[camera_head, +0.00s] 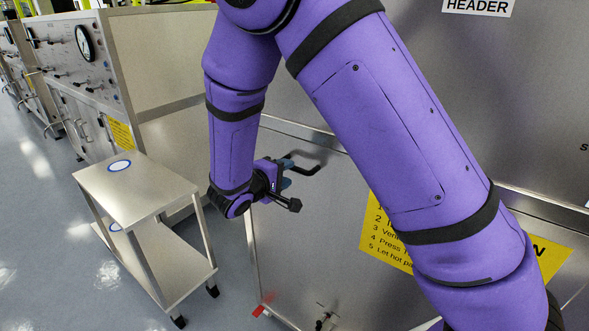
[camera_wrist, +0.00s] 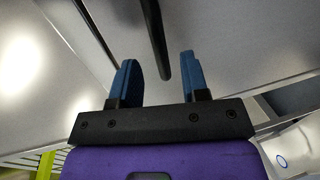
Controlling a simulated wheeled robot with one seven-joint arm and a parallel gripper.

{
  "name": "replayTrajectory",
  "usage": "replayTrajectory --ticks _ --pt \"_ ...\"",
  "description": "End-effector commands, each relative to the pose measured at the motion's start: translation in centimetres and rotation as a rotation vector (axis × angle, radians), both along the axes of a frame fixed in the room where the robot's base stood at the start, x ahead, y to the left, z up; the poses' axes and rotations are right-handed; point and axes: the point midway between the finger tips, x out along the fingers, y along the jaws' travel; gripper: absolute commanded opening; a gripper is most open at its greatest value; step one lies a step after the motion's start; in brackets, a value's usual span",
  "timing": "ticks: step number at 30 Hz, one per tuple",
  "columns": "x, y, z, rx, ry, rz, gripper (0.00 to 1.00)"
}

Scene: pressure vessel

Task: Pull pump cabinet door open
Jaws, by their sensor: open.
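The pump cabinet door (camera_head: 320,235) is a flat grey metal panel in the head view and looks closed. Its black bar handle (camera_head: 312,167) sits near the door's upper left edge. My gripper (camera_head: 286,174) is at the handle, its blue fingers apart. In the wrist view, my gripper (camera_wrist: 160,76) is open, and the black handle (camera_wrist: 157,40) runs down from the top edge, its end lying between the two fingers in the picture. Neither finger visibly touches it. My purple arm hides the middle of the cabinet front.
A steel two-shelf cart (camera_head: 135,190) on casters stands left of the door, close to my gripper. Gauge panels (camera_head: 75,55) line the back left. A second small black handle (camera_head: 325,320) is low on the cabinet. Floor (camera_head: 60,230) left of the cart is clear.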

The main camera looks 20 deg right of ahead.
Motion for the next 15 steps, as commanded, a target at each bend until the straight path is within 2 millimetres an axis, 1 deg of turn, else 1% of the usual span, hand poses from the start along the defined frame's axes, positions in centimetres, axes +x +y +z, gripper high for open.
replayTrajectory --ticks 3,6,10,15 --pt "1.1 -1.7 -0.4 -0.001 0.001 -0.003 0.42" --pt "1.8 -2.7 -0.7 -0.001 0.001 -0.001 0.42" --pt "2.4 -3.5 -0.9 0.001 0.001 -0.001 0.42" --pt "2.6 -3.9 -1.0 0.001 0.001 0.0 0.42"
